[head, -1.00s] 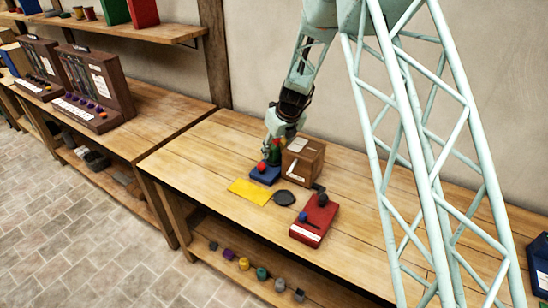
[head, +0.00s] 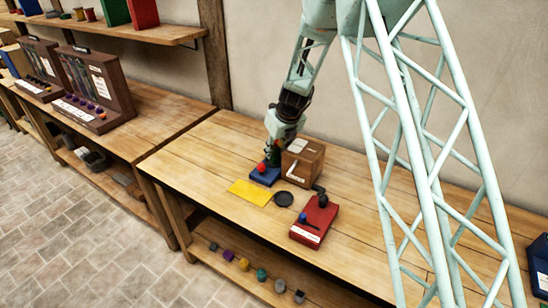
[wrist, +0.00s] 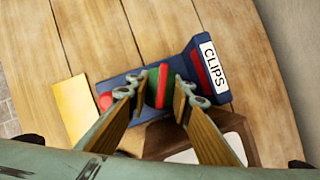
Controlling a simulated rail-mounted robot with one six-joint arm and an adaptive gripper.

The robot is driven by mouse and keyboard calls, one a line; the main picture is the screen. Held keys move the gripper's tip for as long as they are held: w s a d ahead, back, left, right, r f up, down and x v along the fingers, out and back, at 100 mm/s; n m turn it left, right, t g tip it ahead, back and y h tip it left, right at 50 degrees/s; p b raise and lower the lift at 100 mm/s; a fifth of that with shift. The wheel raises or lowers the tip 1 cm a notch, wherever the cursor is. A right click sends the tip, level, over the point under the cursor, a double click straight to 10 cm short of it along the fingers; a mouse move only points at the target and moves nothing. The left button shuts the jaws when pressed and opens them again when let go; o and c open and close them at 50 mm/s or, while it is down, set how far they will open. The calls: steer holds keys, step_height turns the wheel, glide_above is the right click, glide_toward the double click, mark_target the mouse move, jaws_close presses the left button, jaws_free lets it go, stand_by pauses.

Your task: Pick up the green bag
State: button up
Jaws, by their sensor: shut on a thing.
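The green bag (wrist: 154,88), with a red strip down its middle, is between my fingertips in the wrist view. My gripper (wrist: 158,92) is shut on it. Beneath it is a blue holder (wrist: 215,70) with a white label reading CLIPS. In the head view my gripper (head: 273,150) points down over this blue holder (head: 265,177), at the left of the wooden box. The bag is small and mostly hidden there. I cannot tell whether it is clear of the holder.
A brown wooden box (head: 304,165) stands close on the right of my gripper. A yellow sheet (head: 249,192), a dark disc (head: 284,199) and a red box (head: 315,222) with a knob and lever lie in front. The bench's left end is clear.

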steer(key=shift+r, duration=0.1)
steer(key=shift+r+p, duration=1.1)
steer(key=shift+r, duration=3.85)
steer(key=shift+w+a, duration=0.1)
